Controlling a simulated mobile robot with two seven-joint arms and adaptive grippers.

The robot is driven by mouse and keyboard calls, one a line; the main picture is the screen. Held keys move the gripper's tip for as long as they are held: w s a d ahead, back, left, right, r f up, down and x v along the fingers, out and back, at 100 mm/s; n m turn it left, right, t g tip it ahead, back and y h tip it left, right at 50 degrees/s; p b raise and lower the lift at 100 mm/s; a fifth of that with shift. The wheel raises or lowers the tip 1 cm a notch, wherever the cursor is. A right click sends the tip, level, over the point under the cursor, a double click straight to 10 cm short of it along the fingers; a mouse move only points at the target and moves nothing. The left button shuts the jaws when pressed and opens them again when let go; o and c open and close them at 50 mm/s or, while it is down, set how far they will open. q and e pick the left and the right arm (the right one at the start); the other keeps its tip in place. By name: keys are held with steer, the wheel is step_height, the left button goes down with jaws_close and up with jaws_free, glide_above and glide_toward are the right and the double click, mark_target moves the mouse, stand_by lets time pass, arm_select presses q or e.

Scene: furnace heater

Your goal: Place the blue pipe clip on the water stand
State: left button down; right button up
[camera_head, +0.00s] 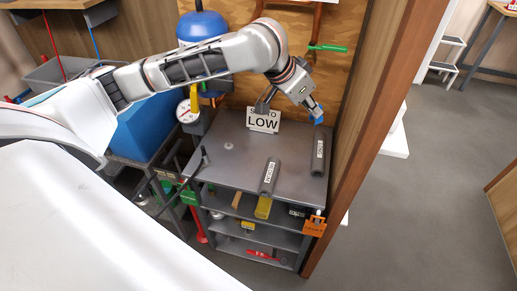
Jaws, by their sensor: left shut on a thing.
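My left gripper (313,108) reaches in over the back right of the grey shelf unit. It is shut on the blue pipe clip (318,112), a small blue piece mostly hidden by the fingers. Two dark grey upright pieces with white labels stand on the shelf top. One (319,150) is at the right, just below the clip in the picture. The other (270,177) is nearer the front edge. Their labels are too small to read surely, so I cannot tell which is the water stand. My right gripper is not in view.
A "LOW" sign (263,120) stands at the back of the grey shelf top (225,165). A wooden wall (355,150) closes its right side. A gauge (187,111) and a blue tank (143,130) are left. Lower shelves hold a yellow piece (263,207) and an orange tag (314,226).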

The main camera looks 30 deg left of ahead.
arm_select(q)
steer(key=s+a+f, duration=0.1)
steer(key=s+f, duration=0.2)
steer(key=f, duration=0.2)
steer(key=b, duration=0.4)
glide_above(292, 182)
step_height(292, 182, down, 13)
steer(key=shift+g, duration=0.4)
step_height(292, 182, down, 5)
steer(key=shift+a+f+b, duration=0.1)
steer(key=shift+a+b, duration=0.05)
steer(key=shift+b, duration=0.85)
steer(key=shift+f, duration=0.15)
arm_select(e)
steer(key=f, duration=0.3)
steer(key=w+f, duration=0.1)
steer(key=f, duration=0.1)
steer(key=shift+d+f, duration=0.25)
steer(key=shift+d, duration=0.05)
